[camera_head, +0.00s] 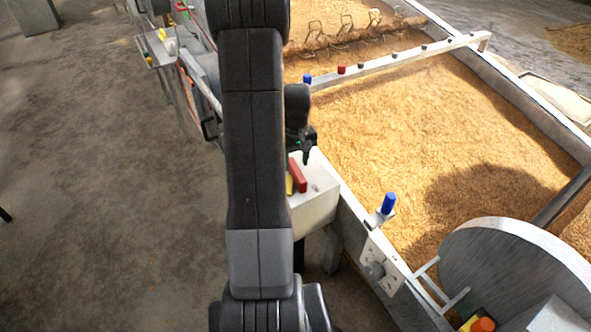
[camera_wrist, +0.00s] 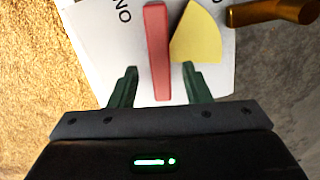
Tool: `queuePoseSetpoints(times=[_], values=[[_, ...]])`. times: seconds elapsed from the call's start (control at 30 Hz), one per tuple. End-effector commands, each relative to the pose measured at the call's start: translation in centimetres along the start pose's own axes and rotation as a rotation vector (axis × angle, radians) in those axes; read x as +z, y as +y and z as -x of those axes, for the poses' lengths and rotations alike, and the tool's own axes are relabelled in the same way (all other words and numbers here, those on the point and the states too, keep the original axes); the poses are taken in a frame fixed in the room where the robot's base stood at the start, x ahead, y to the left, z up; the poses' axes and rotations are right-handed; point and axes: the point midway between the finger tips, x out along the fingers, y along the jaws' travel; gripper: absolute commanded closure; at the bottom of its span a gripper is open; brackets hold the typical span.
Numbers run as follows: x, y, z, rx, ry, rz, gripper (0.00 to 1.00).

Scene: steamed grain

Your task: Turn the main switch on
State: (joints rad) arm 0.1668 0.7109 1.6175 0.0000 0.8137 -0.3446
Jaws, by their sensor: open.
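The main switch is a red lever (camera_head: 298,175) on top of a pale box (camera_head: 316,204) beside the grain bed. In the wrist view the red lever (camera_wrist: 157,52) stands on a white plate (camera_wrist: 100,40) beside a yellow wedge (camera_wrist: 197,36). Letters that look like "NO" show on the plate at the left of the lever. My gripper (camera_wrist: 155,85) is open. Its two dark green fingers point at the plate, with the lower end of the lever between them in the picture. Whether they touch it I cannot tell. In the head view my gripper (camera_head: 306,160) is just above the lever.
A brown-orange rod (camera_wrist: 270,13) lies to the right in the wrist view. A blue knob (camera_head: 388,203) stands on the trough rim. A large grey disc (camera_head: 490,265) is at the lower right. Grain (camera_head: 430,130) fills the trough.

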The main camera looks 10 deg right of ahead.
Motion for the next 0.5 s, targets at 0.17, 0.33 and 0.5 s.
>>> queuePoseSetpoints(times=[0.17,0.33,0.5], values=[[0.1,0.0,-2.6,-0.001,-0.003,0.0,0.56],[0.0,0.0,-3.5,0.0,0.0,0.0,0.56],[0.0,0.0,-3.5,0.0,0.001,0.0,0.56]])
